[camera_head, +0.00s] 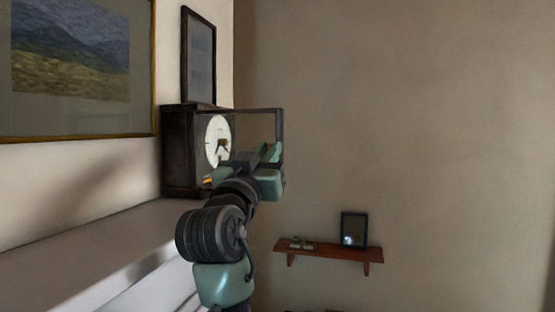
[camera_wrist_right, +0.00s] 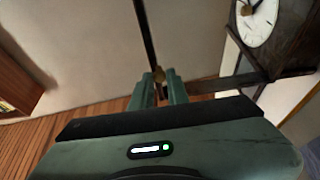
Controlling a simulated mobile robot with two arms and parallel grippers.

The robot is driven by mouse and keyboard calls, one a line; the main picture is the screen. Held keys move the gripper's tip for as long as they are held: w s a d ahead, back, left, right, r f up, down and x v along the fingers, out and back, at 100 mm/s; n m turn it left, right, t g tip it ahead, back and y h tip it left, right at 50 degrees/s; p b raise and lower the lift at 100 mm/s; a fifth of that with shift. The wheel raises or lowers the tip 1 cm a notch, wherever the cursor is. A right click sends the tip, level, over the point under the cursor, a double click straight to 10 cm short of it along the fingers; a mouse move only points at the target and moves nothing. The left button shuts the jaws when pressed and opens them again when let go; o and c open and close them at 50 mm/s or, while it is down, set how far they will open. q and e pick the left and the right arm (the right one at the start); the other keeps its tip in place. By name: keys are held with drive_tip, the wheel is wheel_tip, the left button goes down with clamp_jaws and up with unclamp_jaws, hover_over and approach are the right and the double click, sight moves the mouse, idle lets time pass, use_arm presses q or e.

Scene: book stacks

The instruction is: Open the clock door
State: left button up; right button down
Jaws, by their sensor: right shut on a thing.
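The clock (camera_head: 180,150) is a dark wooden box with a white round face, standing on a white ledge against the left wall. Its clock door (camera_head: 282,125) is a thin dark open frame, swung out from the case and reaching right. My right gripper (camera_head: 271,154) is at the door's free side. In the right wrist view, the fingers of my right gripper (camera_wrist_right: 165,88) are closed where the door frame's bars (camera_wrist_right: 147,42) meet, by a small brass-coloured piece (camera_wrist_right: 159,73). The clock face (camera_wrist_right: 258,18) shows at top right there. My left gripper is not in view.
A dark picture frame (camera_head: 200,58) stands on top of the clock. A large gold-framed painting (camera_head: 72,60) hangs on the left wall. A small wooden shelf (camera_head: 328,252) with a dark frame (camera_head: 354,229) is low on the far wall. The space right of the door is free.

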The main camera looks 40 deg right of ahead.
drive_tip(key=shift+s+a+m+g+h+b, duration=0.15)
drive_tip(key=shift+a+m+g+h+b, duration=0.25)
drive_tip(key=shift+a+g, duration=0.4)
drive_tip(key=shift+s+a+m+g+h+b, duration=0.2)
drive_tip(key=shift+a+m+g+h, duration=0.3)
drive_tip(key=shift+a+g, duration=0.3)
drive_tip(key=c, duration=1.4)
unclamp_jaws()
drive_tip(key=shift+w, duration=0.1)
drive_tip(key=b+v, duration=0.3)
drive_tip(key=v, duration=0.4)
drive_tip(key=shift+a+f, duration=0.25)
